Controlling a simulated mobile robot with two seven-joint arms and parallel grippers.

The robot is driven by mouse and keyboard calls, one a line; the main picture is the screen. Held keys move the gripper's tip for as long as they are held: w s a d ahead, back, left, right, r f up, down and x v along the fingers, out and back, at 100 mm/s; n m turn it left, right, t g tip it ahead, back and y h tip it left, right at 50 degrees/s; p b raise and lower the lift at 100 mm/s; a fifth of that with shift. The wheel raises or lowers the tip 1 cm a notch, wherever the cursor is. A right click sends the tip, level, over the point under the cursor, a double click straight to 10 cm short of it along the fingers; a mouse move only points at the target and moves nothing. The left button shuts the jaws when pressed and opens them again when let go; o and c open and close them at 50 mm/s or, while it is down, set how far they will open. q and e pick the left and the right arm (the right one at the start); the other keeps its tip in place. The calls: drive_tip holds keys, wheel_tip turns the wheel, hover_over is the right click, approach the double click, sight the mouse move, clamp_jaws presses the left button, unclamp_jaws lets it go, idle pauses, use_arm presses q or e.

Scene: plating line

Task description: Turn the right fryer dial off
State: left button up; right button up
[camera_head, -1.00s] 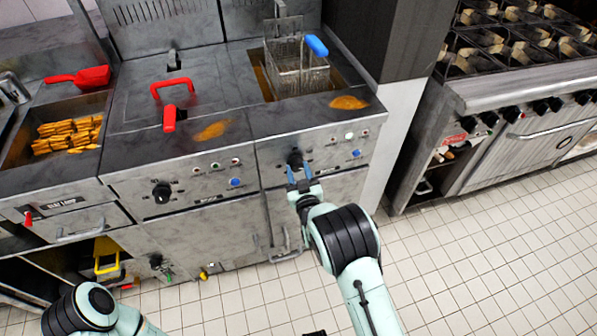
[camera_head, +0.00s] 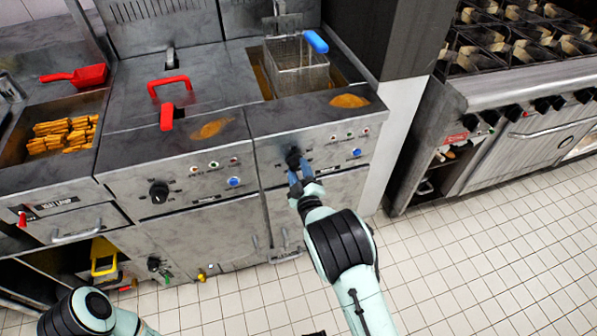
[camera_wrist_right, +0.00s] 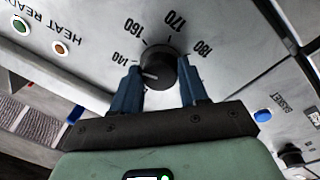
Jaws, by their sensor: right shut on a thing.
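The right fryer dial (camera_head: 294,158) is a black knob on the right fryer's front panel. In the right wrist view the dial (camera_wrist_right: 157,68) sits among printed numbers such as 140, 160, 170 and 180, with its pale pointer mark toward the 140 side. My right gripper (camera_head: 300,175) has its blue fingers at the dial. In the wrist view the right gripper (camera_wrist_right: 158,85) has one finger on each side of the knob, shut on it. My left arm shows at the lower left of the head view; its gripper is out of the frame.
The left fryer's dial (camera_head: 159,192) is on the panel to the left. A fry basket (camera_head: 297,75) with a blue handle sits in the right fryer. A blue button (camera_head: 355,153) is right of the dial. Tiled floor (camera_head: 480,260) is open at the lower right.

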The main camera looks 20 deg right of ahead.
drive_tip(key=n, duration=0.3)
drive_tip(key=n+y, duration=0.1)
drive_tip(key=n, duration=0.7)
use_arm(q)
drive_tip(key=shift+s+d+r, duration=0.15)
drive_tip(key=shift+s+r, duration=0.15)
drive_tip(key=shift+s, duration=0.05)
use_arm(e)
drive_tip(key=shift+d+r+n+y, duration=0.1)
drive_tip(key=shift+n+y, duration=0.4)
drive_tip(key=shift+n, duration=1.6)
drive_tip(key=o, duration=1.1)
drive_tip(key=shift+c, duration=0.2)
use_arm(q)
drive_tip(key=shift+p, duration=0.3)
drive_tip(key=shift+s+r+g+p, duration=0.3)
drive_tip(key=shift+s+r+p, duration=0.05)
drive_tip(key=shift+r+p, duration=0.1)
use_arm(e)
drive_tip(key=s+f, duration=0.1)
drive_tip(key=s, duration=1.2)
drive_tip(key=shift+s+d, duration=0.2)
drive_tip(key=shift+d, duration=0.25)
